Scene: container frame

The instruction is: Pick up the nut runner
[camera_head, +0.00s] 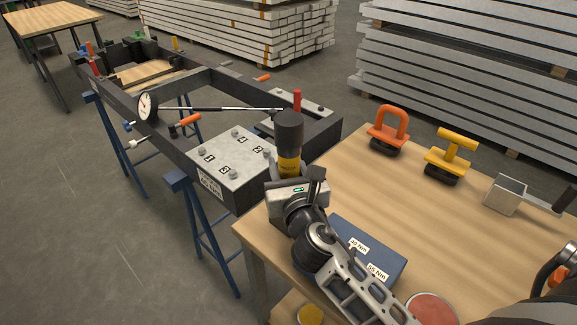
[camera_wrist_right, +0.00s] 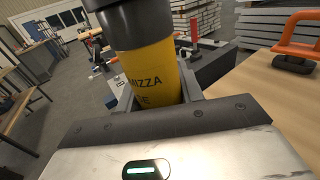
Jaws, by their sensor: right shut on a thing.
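A yellow cylinder with a black cap, which looks like the nut runner (camera_head: 289,135), stands upright in my right gripper (camera_head: 291,181). It fills the middle of the right wrist view (camera_wrist_right: 150,70), where part of its dark lettering shows. My right gripper is shut around its yellow body, with a jaw on each side (camera_wrist_right: 155,100). The cylinder's lower end is hidden behind the gripper. My left gripper is not in view.
A dark frame on blue trestles holds a plate with numbered bolts (camera_head: 235,158) left of the gripper. A dial tool (camera_head: 147,106) lies across the frame. The wooden table (camera_head: 440,225) carries a blue labelled box (camera_head: 378,248), an orange handle (camera_head: 388,130) and a yellow one (camera_head: 450,155).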

